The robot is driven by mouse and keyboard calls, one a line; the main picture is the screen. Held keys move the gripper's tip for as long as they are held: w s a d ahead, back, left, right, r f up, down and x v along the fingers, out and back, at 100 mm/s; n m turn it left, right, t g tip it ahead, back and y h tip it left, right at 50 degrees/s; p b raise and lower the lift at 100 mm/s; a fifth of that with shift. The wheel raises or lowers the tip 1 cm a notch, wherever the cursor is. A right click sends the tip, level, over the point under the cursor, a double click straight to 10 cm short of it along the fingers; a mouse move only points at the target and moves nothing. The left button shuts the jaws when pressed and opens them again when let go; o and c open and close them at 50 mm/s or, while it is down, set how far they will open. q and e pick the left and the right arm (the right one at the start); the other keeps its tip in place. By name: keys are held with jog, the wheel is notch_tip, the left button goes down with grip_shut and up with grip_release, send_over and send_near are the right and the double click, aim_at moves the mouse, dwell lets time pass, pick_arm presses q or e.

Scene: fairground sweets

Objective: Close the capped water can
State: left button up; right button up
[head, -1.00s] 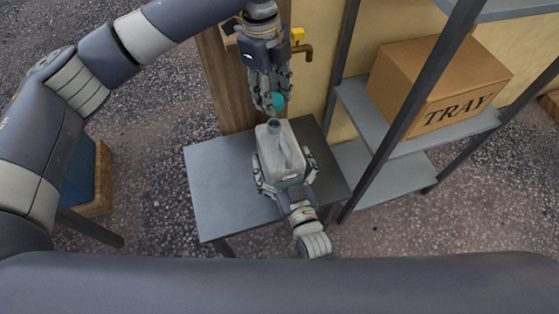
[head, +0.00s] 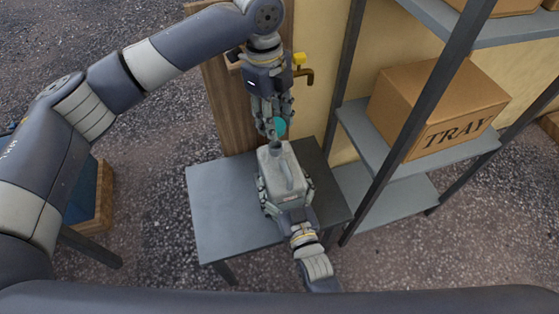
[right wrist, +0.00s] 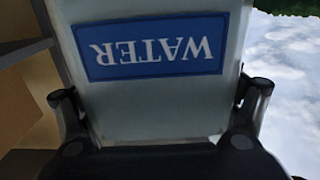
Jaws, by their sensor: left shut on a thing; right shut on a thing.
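The water can (head: 282,176) is grey with a handle and a spout at its far end. It is over the small grey table in the head view. Its blue WATER label shows upside down in the right wrist view (right wrist: 150,100). My right gripper (head: 287,190) is shut on the can's body, with a finger on each side. My left gripper (head: 272,130) points down above the spout and is shut on a teal cap (head: 280,126). The cap is close to the spout's mouth; whether they touch I cannot tell.
The grey table (head: 222,205) is bare to the left of the can. A wooden post with a brass tap (head: 306,74) stands behind. A metal shelf (head: 385,205) on the right holds a cardboard box marked TRAY (head: 435,108).

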pick_arm(q)
send_over(275, 145)
jog(key=shift+w+f, duration=0.1)
jog(key=shift+f, duration=2.05)
pick_arm(e)
jog(key=shift+w+a+r, duration=0.1)
jog(key=shift+w+r, duration=0.05)
jog(key=shift+r, duration=0.05)
jog(key=shift+r, duration=0.1)
pick_arm(q)
jog(key=shift+f, duration=0.9)
jog(key=shift+f, duration=0.55)
